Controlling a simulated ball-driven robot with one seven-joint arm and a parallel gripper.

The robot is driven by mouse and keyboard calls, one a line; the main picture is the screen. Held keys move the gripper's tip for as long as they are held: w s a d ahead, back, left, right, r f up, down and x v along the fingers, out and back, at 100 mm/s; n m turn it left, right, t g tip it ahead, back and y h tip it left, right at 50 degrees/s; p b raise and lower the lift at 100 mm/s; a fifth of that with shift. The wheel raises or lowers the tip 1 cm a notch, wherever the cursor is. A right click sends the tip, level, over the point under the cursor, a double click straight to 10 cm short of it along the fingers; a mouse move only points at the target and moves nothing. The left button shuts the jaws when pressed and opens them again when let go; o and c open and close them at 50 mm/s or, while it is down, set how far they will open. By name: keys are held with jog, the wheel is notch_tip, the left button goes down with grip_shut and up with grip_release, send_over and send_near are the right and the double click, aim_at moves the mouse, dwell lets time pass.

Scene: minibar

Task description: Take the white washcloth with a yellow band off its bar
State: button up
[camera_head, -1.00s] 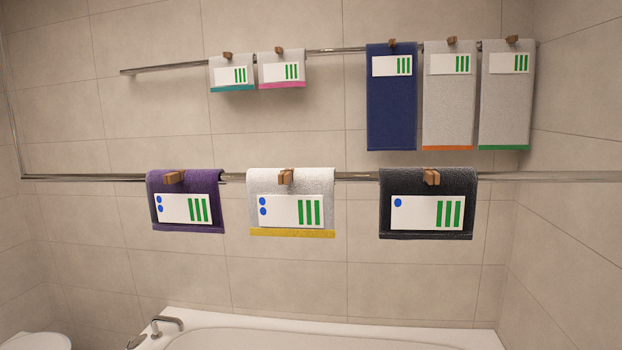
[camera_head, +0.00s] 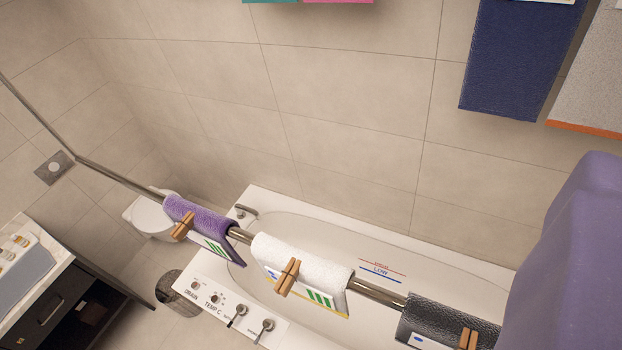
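The white washcloth with a yellow band (camera_head: 301,263) hangs over the near metal bar (camera_head: 379,291), between a purple and a black cloth. It is seen from above. A wooden clothespin (camera_head: 289,277) sits on it at the bar. Its front hangs down with a white label showing green bars and a blue mark, and only a thin strip of the yellow band shows. My gripper is not in view, so I cannot see whether it is open or shut.
The purple cloth (camera_head: 199,218) and black cloth (camera_head: 448,324) hang on the same bar, each with a clothespin. A bathtub (camera_head: 262,197) lies below. Navy (camera_head: 517,62) and grey (camera_head: 597,85) towels hang at upper right. A counter (camera_head: 27,279) stands at lower left. My purple arm part covers the right edge.

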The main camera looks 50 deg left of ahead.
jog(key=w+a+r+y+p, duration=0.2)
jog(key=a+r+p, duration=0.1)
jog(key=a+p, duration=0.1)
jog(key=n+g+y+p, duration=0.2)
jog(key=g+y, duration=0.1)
send_over(278, 292)
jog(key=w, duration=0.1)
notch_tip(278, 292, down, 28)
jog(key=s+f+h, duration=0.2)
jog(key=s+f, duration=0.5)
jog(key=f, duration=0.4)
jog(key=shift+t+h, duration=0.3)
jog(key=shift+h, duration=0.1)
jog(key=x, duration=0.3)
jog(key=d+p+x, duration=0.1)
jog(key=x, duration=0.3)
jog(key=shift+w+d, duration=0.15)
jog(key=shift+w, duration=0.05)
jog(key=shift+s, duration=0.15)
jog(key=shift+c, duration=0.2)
